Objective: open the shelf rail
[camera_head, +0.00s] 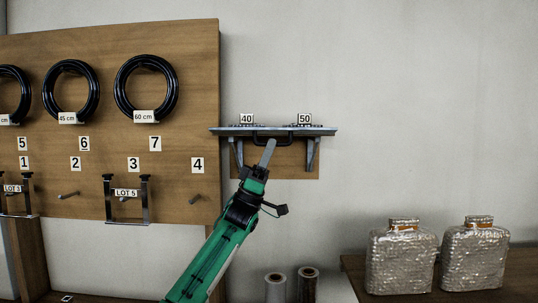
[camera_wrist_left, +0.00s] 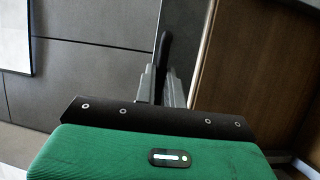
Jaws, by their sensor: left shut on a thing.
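The shelf (camera_head: 325,131) is a thin light-blue board on brackets against the wall, with tags 40 and 50 on top. A black rail (camera_head: 285,141) runs along its front edge, shaped like a flat handle. My left gripper (camera_head: 270,145) reaches up from below, its fingertips at the middle of the rail. In the left wrist view the fingers (camera_wrist_left: 163,85) are close together on the dark rail (camera_wrist_left: 163,48), which stands up between them. The gripper hides part of the rail in the head view. My right gripper is in neither view.
A wooden board (camera_head: 110,185) with black hoses (camera_head: 147,57), numbered tags and metal brackets stands left of the shelf. Two wrapped bottles (camera_head: 401,262) stand on a wooden surface at the lower right. Two rolls (camera_head: 276,287) stand below the shelf. The wall to the right is clear.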

